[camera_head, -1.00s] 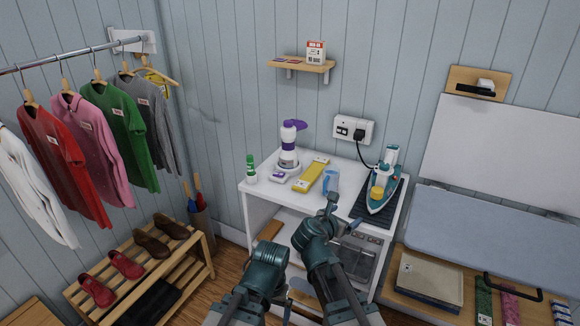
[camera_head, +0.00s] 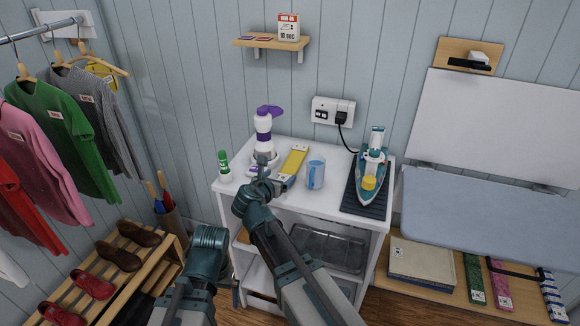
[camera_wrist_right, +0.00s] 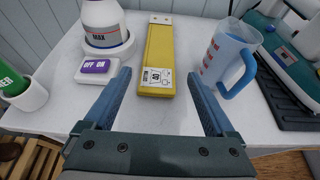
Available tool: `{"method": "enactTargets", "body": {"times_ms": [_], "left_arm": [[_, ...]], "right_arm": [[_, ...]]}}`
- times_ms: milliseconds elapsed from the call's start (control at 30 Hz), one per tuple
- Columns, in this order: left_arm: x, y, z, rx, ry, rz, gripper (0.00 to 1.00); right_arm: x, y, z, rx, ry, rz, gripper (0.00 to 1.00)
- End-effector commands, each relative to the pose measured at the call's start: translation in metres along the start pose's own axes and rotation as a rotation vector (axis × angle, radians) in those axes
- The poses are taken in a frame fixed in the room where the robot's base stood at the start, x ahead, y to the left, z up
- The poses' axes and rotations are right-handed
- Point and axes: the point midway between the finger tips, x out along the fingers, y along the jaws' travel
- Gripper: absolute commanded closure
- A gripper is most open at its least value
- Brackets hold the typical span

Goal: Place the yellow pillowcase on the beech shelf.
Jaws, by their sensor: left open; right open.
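The yellow pillowcase (camera_head: 293,162) is a flat, folded strip with a white label, lying on the white tabletop (camera_head: 335,205). In the right wrist view the pillowcase (camera_wrist_right: 158,60) lies ahead, between the lines of my right gripper's fingers. My right gripper (camera_head: 270,177) is open and empty, over the table close to the pillowcase's near end; it also shows in the right wrist view (camera_wrist_right: 159,82). My left gripper (camera_head: 236,287) is low in front of the table, open, mostly hidden behind its own arm. The beech shelf (camera_head: 258,42) is on the wall above, with a box on its right part.
A purple-and-white bottle (camera_head: 264,130) on a round base and a green-capped stick (camera_head: 224,165) stand left of the pillowcase. A blue cup (camera_head: 316,175) stands close on its right. An iron (camera_head: 371,170) rests on a dark mat. Small cards (camera_head: 263,38) lie on the shelf's left part.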

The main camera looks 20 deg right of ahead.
Motion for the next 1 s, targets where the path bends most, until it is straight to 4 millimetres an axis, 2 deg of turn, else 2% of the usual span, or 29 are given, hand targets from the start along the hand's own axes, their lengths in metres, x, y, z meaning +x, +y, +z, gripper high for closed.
{"method": "enactTargets", "body": {"times_ms": [33,200,300,667,1000], "left_arm": [[0.008,0.001,-0.001,0.0,0.0,0.0,0.0],[0.017,0.002,-0.001,0.0,0.0,0.0,0.0],[0.019,0.002,-0.001,0.0,0.0,0.0,0.0],[0.022,0.002,-0.001,0.0,0.0,0.0,0.0],[0.038,0.004,-0.002,0.0,0.0,0.0,0.0]], "right_arm": [[0.014,0.002,-0.003,0.002,0.001,-0.002,0.1],[0.04,0.002,-0.002,0.001,0.0,-0.001,0.1],[0.047,0.001,-0.001,0.001,0.0,-0.001,0.1],[0.057,0.002,0.0,0.0,0.0,0.0,0.1],[0.101,0.004,0.001,0.0,0.0,-0.001,0.1]]}}
